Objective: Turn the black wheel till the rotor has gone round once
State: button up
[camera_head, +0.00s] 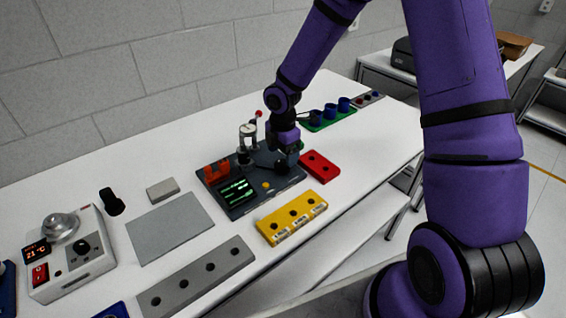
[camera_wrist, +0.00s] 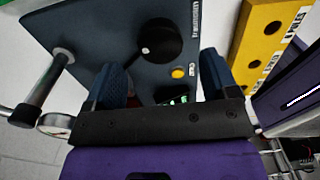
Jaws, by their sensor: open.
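The dark servo board (camera_head: 232,211) lies on the white table, under my gripper (camera_head: 287,158). The black wheel (camera_wrist: 160,40) stands on this board in the wrist view, with a small light mark on its near edge. My gripper (camera_wrist: 162,78) is open, its two blue-grey fingers apart and nothing between them. The wheel lies just beyond the fingertips; I see no contact. In the head view the gripper largely hides the wheel. A metal post with a pale round top (camera_head: 247,131), perhaps the rotor, stands at the board's back; its turn angle cannot be told.
The board carries a lit green screen (camera_head: 234,191), red blocks (camera_head: 216,172) and a yellow button (camera_head: 267,185). A red block (camera_head: 319,166) lies to its right and a yellow holed block (camera_head: 292,217) in front. A grey plate (camera_head: 169,228) lies left.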

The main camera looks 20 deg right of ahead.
aim_at(283, 164)
jog(key=shift+f, duration=2.1)
jog(key=c, duration=0.9)
